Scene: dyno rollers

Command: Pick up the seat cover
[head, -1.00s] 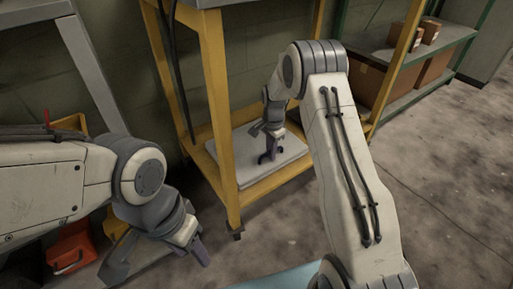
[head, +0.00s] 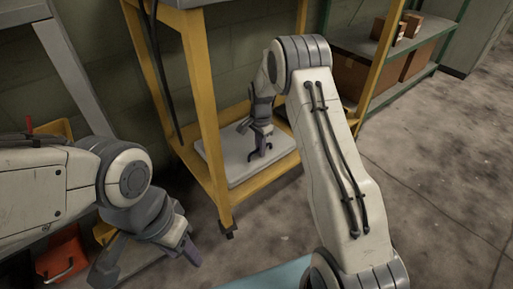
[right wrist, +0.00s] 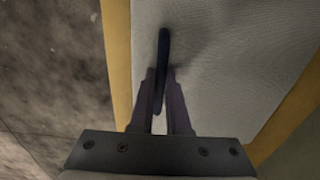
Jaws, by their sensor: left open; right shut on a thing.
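The seat cover appears to be the flat pale grey pad (head: 232,165) on the lower shelf of a yellow frame; it also fills much of the right wrist view (right wrist: 235,60). A thin dark handle (right wrist: 163,45) shows on its top. My right gripper (head: 260,148) reaches down over the pad and is shut on this handle, with one finger on each side in the right wrist view. The pad appears to lie flat on the shelf. My left gripper (head: 190,252) is open and empty, pointing down at the lower left, away from the pad.
The yellow frame's post (head: 207,110) stands close left of the pad, with its top shelf overhead. A red bin (head: 62,256) lies at the lower left. A green rack (head: 400,90) with cardboard boxes stands at the right. The concrete floor (head: 430,180) at right is clear.

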